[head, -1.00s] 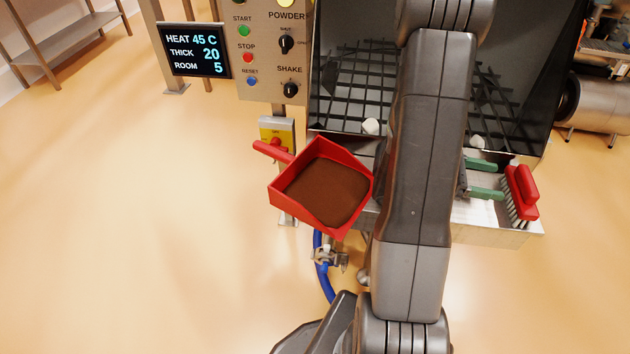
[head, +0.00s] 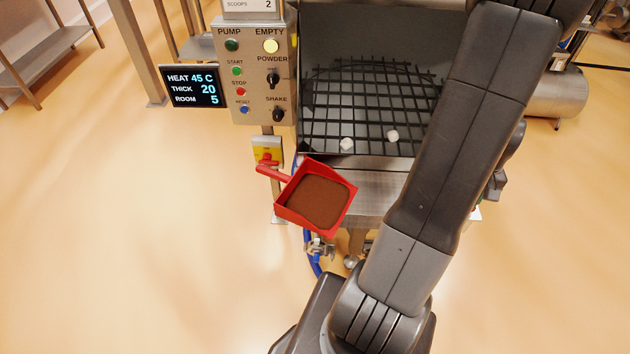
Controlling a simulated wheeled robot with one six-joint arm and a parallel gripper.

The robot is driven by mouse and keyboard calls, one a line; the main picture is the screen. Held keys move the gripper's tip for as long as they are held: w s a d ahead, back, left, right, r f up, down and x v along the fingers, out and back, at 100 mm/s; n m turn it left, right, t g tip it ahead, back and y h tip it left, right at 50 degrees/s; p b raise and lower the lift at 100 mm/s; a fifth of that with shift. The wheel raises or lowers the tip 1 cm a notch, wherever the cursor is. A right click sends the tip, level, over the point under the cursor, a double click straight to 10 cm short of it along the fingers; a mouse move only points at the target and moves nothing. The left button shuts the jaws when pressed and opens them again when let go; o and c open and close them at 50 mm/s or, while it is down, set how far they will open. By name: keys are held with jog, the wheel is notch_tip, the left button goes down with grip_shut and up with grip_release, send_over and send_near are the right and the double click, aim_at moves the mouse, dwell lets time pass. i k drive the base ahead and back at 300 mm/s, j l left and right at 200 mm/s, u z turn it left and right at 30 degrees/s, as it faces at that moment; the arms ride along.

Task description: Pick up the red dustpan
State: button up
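The red dustpan (head: 345,218) is at the front left corner of the steel hopper in the head view. It holds a bed of brown powder (head: 319,201). Its red handle (head: 273,174) points to the upper left, towards the control post. I cannot tell exactly what bears the dustpan. My arm crosses the right half of the picture, apart from the dustpan. A dark part of my arm shows to its right, but the gripper's fingers are hidden.
The hopper (head: 372,190) has a black grid (head: 365,105) with two white lumps (head: 347,144) (head: 392,135). A control panel (head: 255,75), a display (head: 195,87) and a red-yellow switch (head: 267,151) stand left. A blue hose (head: 314,264) hangs below.

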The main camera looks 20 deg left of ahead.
aim_at(316, 199)
jog(key=i+u, duration=0.5)
jog(key=u, duration=1.9)
